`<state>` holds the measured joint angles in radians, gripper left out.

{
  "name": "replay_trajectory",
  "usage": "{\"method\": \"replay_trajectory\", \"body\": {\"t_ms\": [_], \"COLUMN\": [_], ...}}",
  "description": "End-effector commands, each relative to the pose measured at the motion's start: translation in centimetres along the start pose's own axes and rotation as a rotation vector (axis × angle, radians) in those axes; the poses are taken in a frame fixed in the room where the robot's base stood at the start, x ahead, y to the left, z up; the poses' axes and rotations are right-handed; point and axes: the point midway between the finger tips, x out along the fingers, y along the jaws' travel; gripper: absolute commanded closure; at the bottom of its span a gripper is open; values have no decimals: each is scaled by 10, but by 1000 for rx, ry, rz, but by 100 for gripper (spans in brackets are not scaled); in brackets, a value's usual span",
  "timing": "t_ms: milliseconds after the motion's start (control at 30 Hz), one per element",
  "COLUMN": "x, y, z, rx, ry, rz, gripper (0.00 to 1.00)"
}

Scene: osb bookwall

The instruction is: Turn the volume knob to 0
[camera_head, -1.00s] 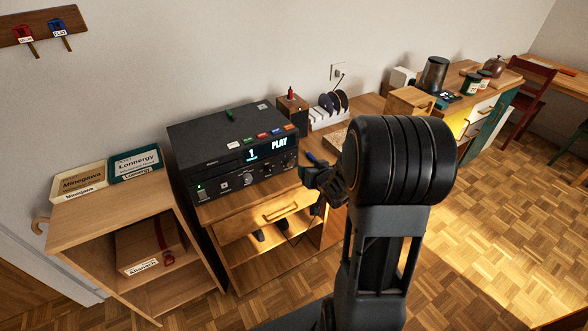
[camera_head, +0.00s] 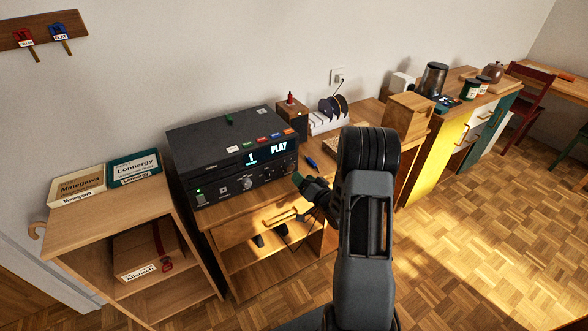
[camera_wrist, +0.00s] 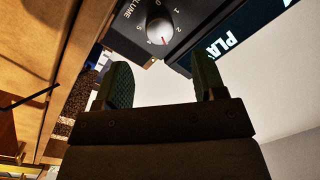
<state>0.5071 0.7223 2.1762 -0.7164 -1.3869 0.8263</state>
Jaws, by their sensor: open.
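The volume knob (camera_wrist: 160,30) is a round silver dial with a red mark on the dark front panel, beside the printed word VOLUME. In the head view my gripper (camera_head: 305,186) is to the right of the knob.
A blue pen-like item (camera_head: 311,162) lies on the cabinet top right of the player. A low bookshelf (camera_head: 110,222) with boxed books stands left.

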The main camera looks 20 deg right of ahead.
Motion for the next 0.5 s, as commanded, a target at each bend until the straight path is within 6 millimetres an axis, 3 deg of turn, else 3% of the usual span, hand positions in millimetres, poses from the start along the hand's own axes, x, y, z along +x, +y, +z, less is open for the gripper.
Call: {"method": "replay_trajectory", "body": {"t_ms": [200,500], "x": [37,61], "y": [-1,0], "z": [0,0], "rx": [-1,-1], "ry": [-1,-1], "rz": [-1,0], "gripper": [36,36]}}
